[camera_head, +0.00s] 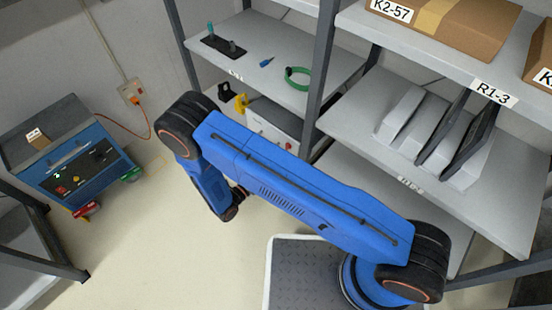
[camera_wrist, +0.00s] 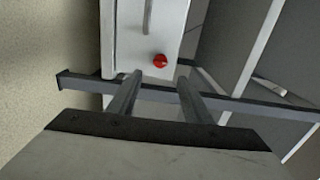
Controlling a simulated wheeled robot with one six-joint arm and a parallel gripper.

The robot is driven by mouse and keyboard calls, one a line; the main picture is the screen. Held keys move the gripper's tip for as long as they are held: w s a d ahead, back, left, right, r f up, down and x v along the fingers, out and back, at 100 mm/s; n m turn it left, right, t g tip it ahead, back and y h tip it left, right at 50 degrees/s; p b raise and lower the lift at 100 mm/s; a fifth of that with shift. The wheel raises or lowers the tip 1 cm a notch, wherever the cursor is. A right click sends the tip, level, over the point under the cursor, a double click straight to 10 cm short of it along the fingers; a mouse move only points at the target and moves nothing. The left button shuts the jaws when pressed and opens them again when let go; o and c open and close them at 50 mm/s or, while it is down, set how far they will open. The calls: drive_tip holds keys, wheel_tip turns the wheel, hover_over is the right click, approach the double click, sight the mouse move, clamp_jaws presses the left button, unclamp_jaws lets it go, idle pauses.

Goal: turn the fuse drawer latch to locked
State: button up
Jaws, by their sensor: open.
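A white box (camera_head: 270,122) with a small red knob (camera_head: 288,146) stands on the lower shelf, behind my arm. In the wrist view, its pale front (camera_wrist: 130,45) carries a long grey handle (camera_wrist: 148,16) and the round red knob (camera_wrist: 160,60). The knob looks like the drawer latch; its turn position is too small to tell. My gripper (camera_wrist: 160,86) is open, with its two fingers pointing toward the front, one on either side of the knob in the picture. They appear apart from it, and nothing is between them. In the head view, my arm partly hides the box.
A dark shelf rail (camera_wrist: 220,102) runs across behind the fingers, below the knob. Grey shelf posts (camera_head: 322,75) stand near the box. A blue-fronted unit (camera_head: 75,175) is at the left. The floor (camera_head: 165,245) between is clear.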

drive_tip(key=v, duration=0.6)
drive_tip(key=shift+s+a, duration=0.2)
drive_tip(key=shift+s, duration=0.05)
idle(0.3)
